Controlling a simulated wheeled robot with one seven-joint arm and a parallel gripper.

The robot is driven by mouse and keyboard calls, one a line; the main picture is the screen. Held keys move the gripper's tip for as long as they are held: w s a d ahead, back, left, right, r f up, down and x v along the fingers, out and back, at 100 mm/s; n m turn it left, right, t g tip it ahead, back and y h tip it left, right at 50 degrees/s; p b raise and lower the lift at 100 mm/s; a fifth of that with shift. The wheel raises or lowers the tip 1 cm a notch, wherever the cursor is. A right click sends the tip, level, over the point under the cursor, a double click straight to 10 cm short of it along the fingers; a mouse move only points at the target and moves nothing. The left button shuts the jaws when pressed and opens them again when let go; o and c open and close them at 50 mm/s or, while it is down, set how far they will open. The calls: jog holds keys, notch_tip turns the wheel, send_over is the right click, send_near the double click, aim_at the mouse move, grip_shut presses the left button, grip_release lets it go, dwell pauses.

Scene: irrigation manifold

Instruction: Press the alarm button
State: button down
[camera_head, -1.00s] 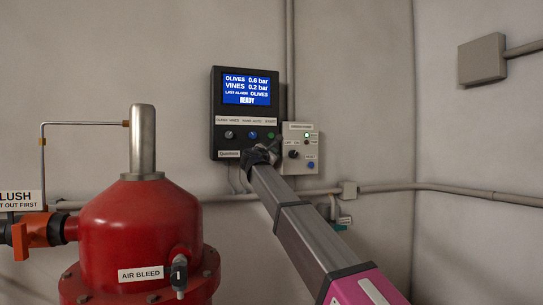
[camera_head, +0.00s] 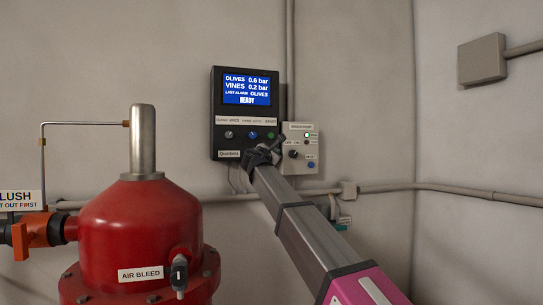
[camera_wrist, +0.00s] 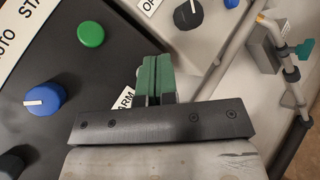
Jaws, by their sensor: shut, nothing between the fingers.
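The black control panel (camera_head: 217,115) hangs on the wall with a lit blue screen reading READY. My gripper (camera_head: 277,144) is at the panel's lower right corner, in front of it. In the wrist view my gripper's green fingers (camera_wrist: 156,72) are closed together with nothing between them. A white label ending in "ARM" (camera_wrist: 124,99) shows just left of the fingers, partly covered. The alarm button itself cannot be made out; the fingers and gripper body hide the area by that label. I cannot tell whether the fingertips touch the panel.
On the panel are a green button (camera_wrist: 91,34) and a blue knob (camera_wrist: 45,98). A light grey box (camera_head: 300,165) with a black knob (camera_wrist: 188,14) and a blue button (camera_head: 311,165) adjoins it. A red tank (camera_head: 130,235) stands left.

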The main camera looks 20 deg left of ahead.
jog(key=s+d, duration=0.2)
jog(key=s, duration=0.1)
jog(key=shift+d, duration=0.25)
dwell(0.6)
jog(key=w+d+f+m+g+h, duration=0.1)
jog(key=w+d+f+m+g, duration=0.15)
jog(key=d+f, duration=0.7)
jog(key=w+d+f+m+g+h, duration=0.1)
jog(key=w+d+f+m+g, duration=0.2)
jog(key=d+f, duration=0.7)
jog(key=w+d+f+m+g, duration=0.2)
jog(key=d+f+m, duration=0.25)
jog(key=f, duration=1.05)
jog(key=s+d+f+m+g, duration=0.2)
jog(key=d+f+m+g, duration=0.15)
jog(key=d+f, duration=0.8)
jog(key=s+d+f+m+g+y, duration=0.2)
jog(key=s+d+f+m+g, duration=0.2)
jog(key=s+d+f+m, duration=0.3)
jog(key=s+d+f+m+g+y, duration=0.1)
jog(key=s+d+f+m+g, duration=0.3)
jog(key=s+d+f, duration=0.9)
jog(key=s+f+m, duration=0.3)
jog(key=s+f, duration=0.1)
jog(key=f, duration=0.3)
jog(key=shift+d+g+y, duration=0.3)
jog(key=shift+d+y, duration=0.05)
jog(key=shift+y, duration=0.05)
